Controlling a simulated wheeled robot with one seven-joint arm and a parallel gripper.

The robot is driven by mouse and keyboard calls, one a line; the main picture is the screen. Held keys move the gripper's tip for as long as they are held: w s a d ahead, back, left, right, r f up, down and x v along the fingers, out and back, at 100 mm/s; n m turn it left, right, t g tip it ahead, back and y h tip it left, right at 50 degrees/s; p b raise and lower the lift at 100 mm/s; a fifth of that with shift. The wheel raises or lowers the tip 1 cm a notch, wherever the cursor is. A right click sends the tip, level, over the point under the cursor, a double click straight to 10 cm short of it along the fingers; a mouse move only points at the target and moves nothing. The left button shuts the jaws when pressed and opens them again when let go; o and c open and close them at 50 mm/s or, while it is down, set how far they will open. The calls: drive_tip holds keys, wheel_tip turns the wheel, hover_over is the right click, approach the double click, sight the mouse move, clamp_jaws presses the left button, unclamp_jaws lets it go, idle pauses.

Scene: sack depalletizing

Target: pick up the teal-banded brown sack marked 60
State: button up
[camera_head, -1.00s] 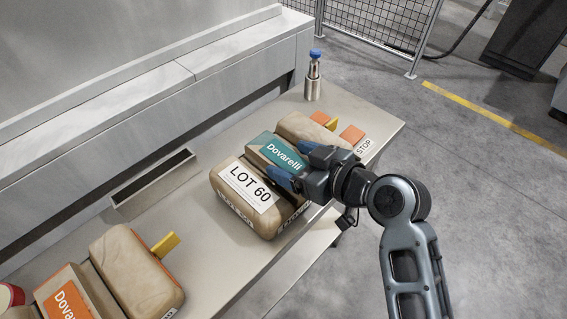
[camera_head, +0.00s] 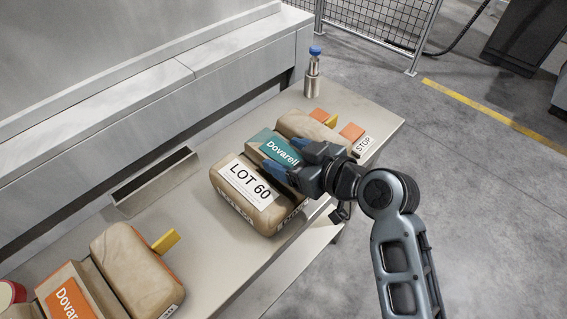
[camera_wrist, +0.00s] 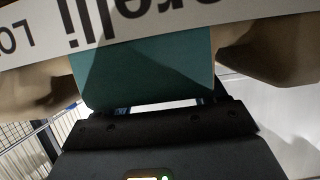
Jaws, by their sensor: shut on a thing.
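The brown sack (camera_head: 235,206) lies on the table with a teal band (camera_head: 274,146) marked Dovarelli across its middle and a white LOT 60 label (camera_head: 250,184) on its left lobe. Its right lobe (camera_head: 300,126) is plain brown. My gripper (camera_head: 292,160), with blue fingers, is at the sack's near side and shut on its banded middle. In the wrist view, the teal band (camera_wrist: 150,75) fills the centre, brown lobes bulge on both sides, and the fingertips are hidden. Any gap beneath the sack is too small to tell.
A second sack with an orange band (camera_head: 66,300) lies at the lower left beside a yellow tab (camera_head: 165,243). A narrow tray (camera_head: 155,180) lies behind. A blue-capped bottle (camera_head: 314,62) in a metal holder and a STOP block (camera_head: 364,145) stand near the right end.

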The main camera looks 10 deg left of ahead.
clamp_jaws()
drive_tip(key=shift+r, duration=0.15)
drive_tip(key=shift+r, duration=0.1)
